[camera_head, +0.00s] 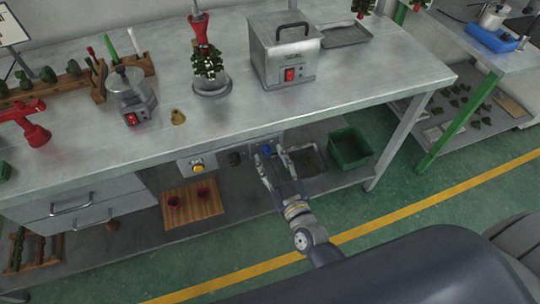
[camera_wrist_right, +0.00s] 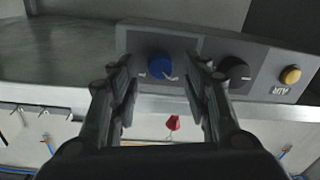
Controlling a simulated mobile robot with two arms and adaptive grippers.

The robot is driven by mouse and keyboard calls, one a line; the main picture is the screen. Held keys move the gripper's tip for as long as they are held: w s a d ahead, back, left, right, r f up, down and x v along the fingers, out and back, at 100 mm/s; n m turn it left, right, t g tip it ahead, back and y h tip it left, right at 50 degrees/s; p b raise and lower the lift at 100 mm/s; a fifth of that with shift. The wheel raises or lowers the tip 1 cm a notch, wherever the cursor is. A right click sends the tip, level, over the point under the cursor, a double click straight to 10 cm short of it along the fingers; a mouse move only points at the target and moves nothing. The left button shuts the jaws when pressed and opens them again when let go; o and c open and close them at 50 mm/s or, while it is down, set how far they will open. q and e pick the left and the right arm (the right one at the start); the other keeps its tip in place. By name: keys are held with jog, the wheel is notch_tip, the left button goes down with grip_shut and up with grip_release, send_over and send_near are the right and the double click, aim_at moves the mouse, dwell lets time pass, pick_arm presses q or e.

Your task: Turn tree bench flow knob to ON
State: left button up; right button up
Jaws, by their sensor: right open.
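A control panel (camera_head: 215,156) is mounted under the front edge of the tree bench (camera_head: 230,125). It carries a blue knob (camera_head: 267,149), a black knob (camera_head: 234,158) and a yellow button (camera_head: 197,167). My right gripper (camera_head: 270,158) is open in front of the blue knob. In the right wrist view the blue knob (camera_wrist_right: 160,68) shows between the fingers, with gaps on both sides. The black knob (camera_wrist_right: 235,74) is just beyond the right-hand finger, partly hidden by it. The knob labels are too small to read. My left gripper is not in view.
A lower shelf (camera_head: 245,205) holds a wooden board (camera_head: 192,205) with red cups, a grey tray (camera_head: 308,160) and a green bin (camera_head: 350,147). A bench leg (camera_head: 400,140) stands to the right. Drawers (camera_head: 85,208) lie to the left. The floor in front is clear.

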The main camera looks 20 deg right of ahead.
jog(key=shift+w, duration=0.75)
grip_shut()
